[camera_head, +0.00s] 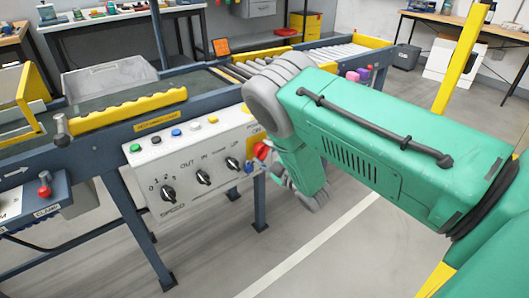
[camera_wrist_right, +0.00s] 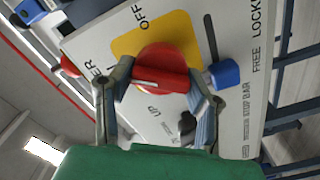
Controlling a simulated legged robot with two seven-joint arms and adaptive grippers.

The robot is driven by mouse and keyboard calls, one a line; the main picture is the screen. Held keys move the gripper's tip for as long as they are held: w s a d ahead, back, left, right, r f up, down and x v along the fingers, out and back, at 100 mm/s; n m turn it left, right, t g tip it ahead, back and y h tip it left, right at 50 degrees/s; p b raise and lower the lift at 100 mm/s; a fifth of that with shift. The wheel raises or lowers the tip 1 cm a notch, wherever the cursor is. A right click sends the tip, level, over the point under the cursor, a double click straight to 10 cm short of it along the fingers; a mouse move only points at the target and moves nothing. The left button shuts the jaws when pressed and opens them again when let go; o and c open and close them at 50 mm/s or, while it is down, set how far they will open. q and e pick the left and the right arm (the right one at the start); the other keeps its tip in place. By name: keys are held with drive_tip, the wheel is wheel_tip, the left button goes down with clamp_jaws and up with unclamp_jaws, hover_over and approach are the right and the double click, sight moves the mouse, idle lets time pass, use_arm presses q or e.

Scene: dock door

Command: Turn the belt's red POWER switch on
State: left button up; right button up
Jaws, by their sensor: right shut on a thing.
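The red POWER switch (camera_wrist_right: 160,62) is a round red knob with a raised grip bar, on a yellow plate (camera_wrist_right: 186,32) marked OFF. In the wrist view my right gripper (camera_wrist_right: 160,88) is shut on the red switch, one finger on each side of its bar. In the head view the red switch (camera_head: 261,151) shows at the right end of the white control panel (camera_head: 190,155), partly hidden by my right arm. My right gripper's fingers are mostly hidden there. My left gripper is not in view.
Black dials (camera_head: 168,193) and coloured buttons line the panel. A blue knob (camera_wrist_right: 224,73) sits close beside my right gripper's finger. The conveyor (camera_head: 200,88) runs behind the panel with a grey bin (camera_head: 108,78) on it. Open floor lies in front.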

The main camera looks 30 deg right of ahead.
drive_tip(key=n, duration=0.3)
drive_tip(key=shift+a+f+n, duration=0.15)
drive_tip(key=shift+f+n, duration=0.15)
drive_tip(key=shift+n, duration=0.1)
drive_tip(key=shift+s+f+n, duration=0.1)
drive_tip(key=shift+n, duration=1.6)
drive_tip(key=shift+b, duration=0.3)
drive_tip(key=o, duration=1.1)
drive_tip(key=shift+o, duration=0.5)
